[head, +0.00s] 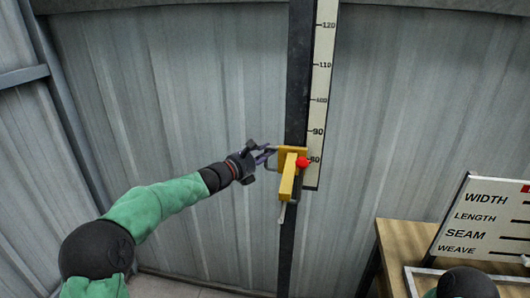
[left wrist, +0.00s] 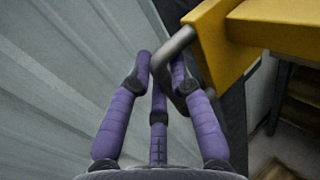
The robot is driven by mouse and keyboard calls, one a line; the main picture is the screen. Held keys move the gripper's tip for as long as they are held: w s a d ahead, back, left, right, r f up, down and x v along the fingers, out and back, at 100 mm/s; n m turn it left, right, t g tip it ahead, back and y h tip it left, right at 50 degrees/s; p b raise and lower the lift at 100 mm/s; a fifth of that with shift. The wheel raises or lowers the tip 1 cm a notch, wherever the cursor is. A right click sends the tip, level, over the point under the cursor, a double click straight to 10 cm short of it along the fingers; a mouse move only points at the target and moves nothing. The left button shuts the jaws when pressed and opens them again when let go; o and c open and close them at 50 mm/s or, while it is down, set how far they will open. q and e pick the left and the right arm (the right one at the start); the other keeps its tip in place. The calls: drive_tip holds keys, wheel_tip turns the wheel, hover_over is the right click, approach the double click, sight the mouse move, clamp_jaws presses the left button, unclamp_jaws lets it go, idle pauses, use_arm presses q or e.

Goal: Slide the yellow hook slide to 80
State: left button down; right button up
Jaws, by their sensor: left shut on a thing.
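The yellow hook slide (head: 287,184) sits on a dark upright post (head: 297,90) and has a red knob (head: 303,162) on its right side. The knob is level with the 80 mark of the white scale (head: 320,110). My left gripper (head: 268,156) reaches in from the left and is shut on the slide's grey handle loop. In the left wrist view, the purple fingers of my left gripper (left wrist: 162,68) close around the grey loop (left wrist: 176,48), with the yellow slide (left wrist: 275,25) at upper right. My right gripper is not in view.
A corrugated metal wall (head: 180,80) stands behind the post. A wooden table (head: 400,240) is at lower right, with a white board (head: 485,215) listing width, length, seam and weave. The post above the slide looks clear.

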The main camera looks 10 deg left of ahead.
use_arm(q)
drive_tip(key=shift+d+f, duration=0.1)
drive_tip(key=shift+f, duration=0.35)
drive_tip(key=c, duration=1.4)
unclamp_jaws()
drive_tip(key=shift+r, duration=0.2)
drive_tip(key=shift+s, duration=0.15)
drive_tip(key=v, duration=1.1)
drive_tip(key=shift+s+a+f, duration=0.15)
drive_tip(key=shift+s+a, duration=0.1)
drive_tip(key=shift+a, duration=0.1)
drive_tip(key=shift+f, duration=0.1)
